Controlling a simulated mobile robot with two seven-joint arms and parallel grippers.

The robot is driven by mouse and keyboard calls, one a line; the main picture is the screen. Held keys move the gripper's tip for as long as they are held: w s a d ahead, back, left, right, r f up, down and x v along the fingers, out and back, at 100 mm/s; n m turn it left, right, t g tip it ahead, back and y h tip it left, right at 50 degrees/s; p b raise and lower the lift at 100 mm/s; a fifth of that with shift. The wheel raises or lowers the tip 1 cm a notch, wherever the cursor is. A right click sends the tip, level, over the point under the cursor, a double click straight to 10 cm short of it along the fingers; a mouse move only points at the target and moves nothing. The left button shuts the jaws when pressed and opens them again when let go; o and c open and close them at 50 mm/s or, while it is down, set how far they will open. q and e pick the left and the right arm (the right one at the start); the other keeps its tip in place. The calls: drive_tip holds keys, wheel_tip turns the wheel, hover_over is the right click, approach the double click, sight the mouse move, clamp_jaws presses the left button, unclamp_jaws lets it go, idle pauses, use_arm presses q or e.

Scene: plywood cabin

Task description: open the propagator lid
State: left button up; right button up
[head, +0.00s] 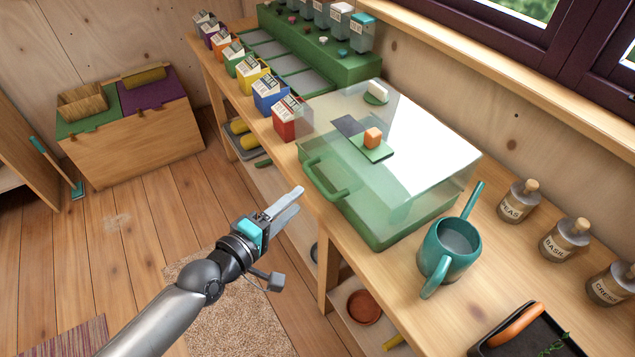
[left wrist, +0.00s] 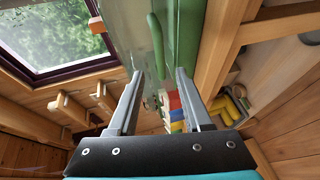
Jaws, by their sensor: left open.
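The propagator has a clear lid (head: 420,150) resting down on a green base (head: 385,234) on the wooden bench. A green handle (head: 324,182) sticks out from the lid's front edge. In the left wrist view the handle (left wrist: 156,45) appears ahead of the fingertips, with green of the base (left wrist: 185,40) to its right. My left gripper (head: 298,200) is open and empty in front of the bench, a short way below and left of the handle, not touching it. It also shows in the left wrist view (left wrist: 158,72). My right gripper is not in view.
An orange knob (head: 373,138) and a white knob (head: 378,89) sit on green pieces atop the lid. A teal watering can (head: 449,250) stands close to the base's right. Seed packets (head: 287,119) line the bench's left. Labelled bottles (head: 518,201) stand right.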

sight(317, 181)
use_arm(q)
drive_tip(key=b+x, duration=0.1)
drive_tip(key=x, duration=0.8)
drive_tip(key=shift+c, duration=0.4)
clamp_jaws()
idle(0.9)
